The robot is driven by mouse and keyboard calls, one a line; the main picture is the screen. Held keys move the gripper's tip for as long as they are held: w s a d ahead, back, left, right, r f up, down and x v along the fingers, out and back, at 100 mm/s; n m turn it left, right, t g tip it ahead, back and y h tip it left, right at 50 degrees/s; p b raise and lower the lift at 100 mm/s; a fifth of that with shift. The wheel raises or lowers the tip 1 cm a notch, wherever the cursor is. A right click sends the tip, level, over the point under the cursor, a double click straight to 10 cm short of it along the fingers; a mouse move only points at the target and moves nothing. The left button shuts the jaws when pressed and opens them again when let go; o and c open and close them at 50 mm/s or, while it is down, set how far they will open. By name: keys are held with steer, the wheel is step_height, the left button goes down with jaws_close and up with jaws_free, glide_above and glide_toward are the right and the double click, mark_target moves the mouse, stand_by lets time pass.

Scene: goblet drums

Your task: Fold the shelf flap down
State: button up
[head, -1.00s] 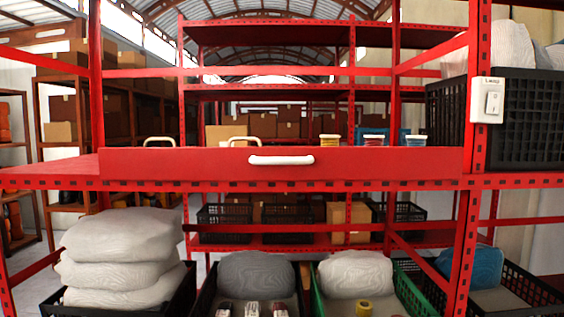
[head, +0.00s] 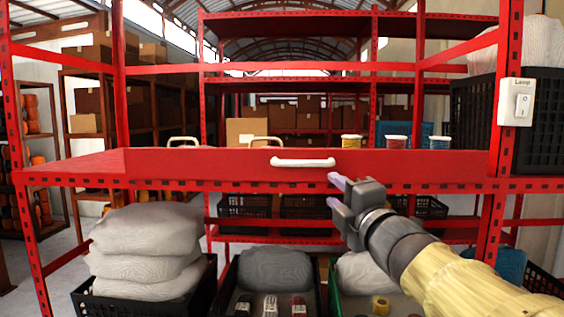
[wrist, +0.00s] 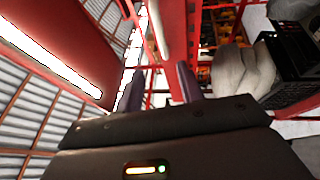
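The shelf flap (head: 220,161) is a long red panel standing upright along the front of the red shelf. A white bar handle (head: 302,162) is fixed near the middle of its upper part. My gripper (head: 336,190) is just below and to the right of the handle, in front of the shelf's edge beam. Its two purple-grey fingers are apart with nothing between them. In the wrist view the fingers (wrist: 160,88) also stand apart and empty, with a white bar, apparently the handle (wrist: 158,28), ahead of them.
A lamp switch (head: 521,101) is on the right red post. Jars (head: 396,142) and basket handles show behind the flap. Below are stacked white sacks (head: 146,250) and crates with grey sacks (head: 275,270). A black crate (head: 535,125) stands at right.

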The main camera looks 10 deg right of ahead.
mark_target(303, 165)
steer(key=shift+w, duration=0.1)
steer(key=p+x, duration=0.7)
steer(key=x, duration=0.9)
steer(key=shift+w, duration=0.1)
steer(key=shift+w+p, duration=0.35)
steer(key=shift+w, duration=0.25)
jaws_close()
